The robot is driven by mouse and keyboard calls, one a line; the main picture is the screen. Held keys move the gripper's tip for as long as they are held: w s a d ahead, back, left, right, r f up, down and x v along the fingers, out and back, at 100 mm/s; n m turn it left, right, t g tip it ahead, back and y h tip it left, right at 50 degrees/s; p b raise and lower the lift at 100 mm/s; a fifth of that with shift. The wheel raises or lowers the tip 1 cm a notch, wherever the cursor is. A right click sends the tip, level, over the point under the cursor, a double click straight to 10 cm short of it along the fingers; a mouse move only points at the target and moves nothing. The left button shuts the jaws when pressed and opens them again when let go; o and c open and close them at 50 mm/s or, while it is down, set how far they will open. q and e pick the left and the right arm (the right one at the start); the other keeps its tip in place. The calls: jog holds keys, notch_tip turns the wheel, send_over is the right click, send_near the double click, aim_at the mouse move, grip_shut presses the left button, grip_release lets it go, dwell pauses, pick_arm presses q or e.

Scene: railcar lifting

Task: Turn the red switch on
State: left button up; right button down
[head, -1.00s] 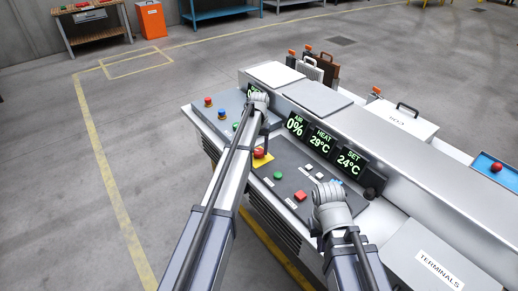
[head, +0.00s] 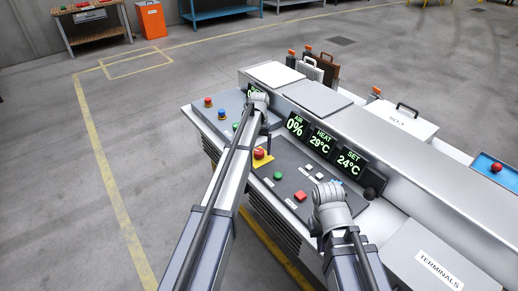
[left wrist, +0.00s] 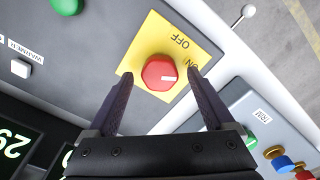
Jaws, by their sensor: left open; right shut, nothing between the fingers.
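The red switch is a round knob (left wrist: 160,73) with a white mark, on a yellow plate (left wrist: 146,40) lettered OFF and ON. The white mark points to the right in the left wrist view, near the ON lettering, which a finger partly covers. In the head view the red switch (head: 259,153) is on the sloped panel beside my left gripper (head: 267,141). My left gripper (left wrist: 159,76) is open, with one finger on each side of the knob and gaps showing. My right gripper (head: 330,186) is over the panel's right part; its fingers are mostly hidden by its wrist.
The grey panel also carries a green button (head: 278,176), a red button (head: 300,196) and small white buttons. Displays behind read AIR 0%, HEAT (head: 320,143) 29°C and SET (head: 351,162) 24°C. Another panel (head: 222,117) with coloured knobs is at left. Open floor lies left of the console.

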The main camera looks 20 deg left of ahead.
aim_at(259, 151)
pick_arm(q)
notch_tip(259, 151, up, 8)
jog(key=p, duration=0.7)
jog(key=shift+f, duration=0.1)
jog(key=shift+f, duration=0.1)
jog(key=s+d+m, duration=0.1)
jog(key=s+d, duration=0.4)
jog(key=s, duration=0.7)
jog(key=s+d+m, duration=0.1)
jog(key=s+d, duration=0.5)
jog(key=s, duration=0.6)
jog(key=s+d+m+y, duration=0.1)
jog(key=s+d, duration=0.4)
jog(key=s, duration=0.7)
jog(key=shift+s+d+m, duration=0.3)
jog(key=shift+d+m, duration=0.05)
jog(key=shift+m, duration=0.25)
